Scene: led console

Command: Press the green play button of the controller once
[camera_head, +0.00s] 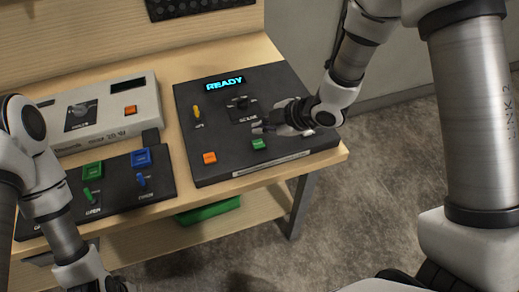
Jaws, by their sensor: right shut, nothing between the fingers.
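The black controller (217,140) lies on the right part of the wooden table. Its lit display (225,83) reads READY. The green button (259,144) is near its front edge, right of an orange button (209,158). A yellow lever (197,112) is at its left and a dark dial (240,103) is near its middle. My right gripper (258,128) is shut and empty, over the controller just behind the green button. Whether it touches the panel, I cannot tell. My left arm shows at the left edge; its fingers are not clearly visible.
Left of the controller are a light grey box (139,90) with a small orange button and a black panel (118,196) with green and blue levers. A green bin (208,210) is on the shelf below. The floor at the right is clear.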

